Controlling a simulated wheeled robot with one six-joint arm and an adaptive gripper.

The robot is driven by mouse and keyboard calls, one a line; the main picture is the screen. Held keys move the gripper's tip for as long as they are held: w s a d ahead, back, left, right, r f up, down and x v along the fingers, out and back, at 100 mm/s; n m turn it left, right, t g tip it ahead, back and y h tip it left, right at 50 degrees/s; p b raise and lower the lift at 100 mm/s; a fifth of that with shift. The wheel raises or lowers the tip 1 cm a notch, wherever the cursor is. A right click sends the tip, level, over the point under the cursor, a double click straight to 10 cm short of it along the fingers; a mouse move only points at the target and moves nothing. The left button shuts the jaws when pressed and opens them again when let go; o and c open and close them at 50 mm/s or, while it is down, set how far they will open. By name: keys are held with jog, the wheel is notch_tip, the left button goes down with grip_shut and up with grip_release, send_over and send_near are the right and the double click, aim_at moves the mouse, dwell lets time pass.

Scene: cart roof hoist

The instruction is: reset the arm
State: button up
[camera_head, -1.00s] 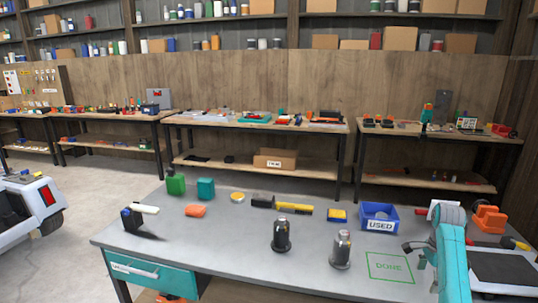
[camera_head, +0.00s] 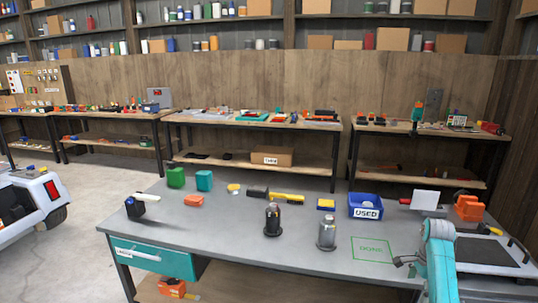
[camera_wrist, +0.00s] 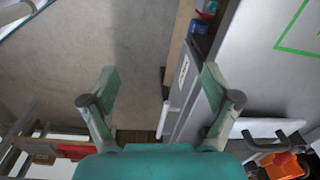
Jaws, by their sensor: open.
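My gripper (camera_wrist: 160,95) shows in the wrist view with its two green fingers spread apart and nothing between them. Beyond the fingers are the concrete floor and the edge of the bench with its drawer handle (camera_wrist: 166,118). In the head view my teal arm stands at the lower right, in front of the grey workbench (camera_head: 320,262). The gripper's fingertips cannot be made out there.
On the bench stand two dark-and-metal cylinders (camera_head: 272,220) (camera_head: 327,233), a blue USED bin (camera_head: 366,206), a hammer (camera_head: 275,195) and a green DONE square (camera_head: 373,249). A white cart (camera_head: 30,208) stands at the left. Open floor lies between.

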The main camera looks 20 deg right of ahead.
jog(key=s+a+f+n+t+h, duration=0.1)
jog(key=a+f+n, duration=0.1)
jog(key=a+f, duration=0.6)
jog(key=s+a+f+n+t, duration=0.1)
jog(key=a+f+n+t, duration=0.15)
jog(key=a+f, duration=0.5)
jog(key=s+a+f+n+t+h, duration=0.1)
jog(key=s+a+f+n, duration=0.25)
jog(key=s+a, duration=0.3)
jog(key=s+a+f+n+t, duration=0.2)
jog(key=s+a+f, duration=0.3)
jog(key=a, duration=0.3)
jog(key=s+a+r+n+t, duration=0.2)
jog(key=s+a+r+n, duration=0.1)
jog(key=s+a, duration=0.4)
jog(key=s+a+r+n+t, duration=0.2)
jog(key=s+a+r+n, duration=0.15)
jog(key=s, duration=0.55)
jog(key=s+a+r+n+t+y, duration=0.1)
jog(key=s+a+r+n+t, duration=0.1)
jog(key=s+r, duration=0.4)
jog(key=s+a+r+n+t+y, duration=0.1)
jog(key=s+r, duration=0.6)
jog(key=r, duration=0.8)
jog(key=a+n+t, duration=0.1)
jog(key=a+n, duration=0.1)
jog(key=shift+a+r, duration=0.3)
jog(key=shift+a, duration=0.05)
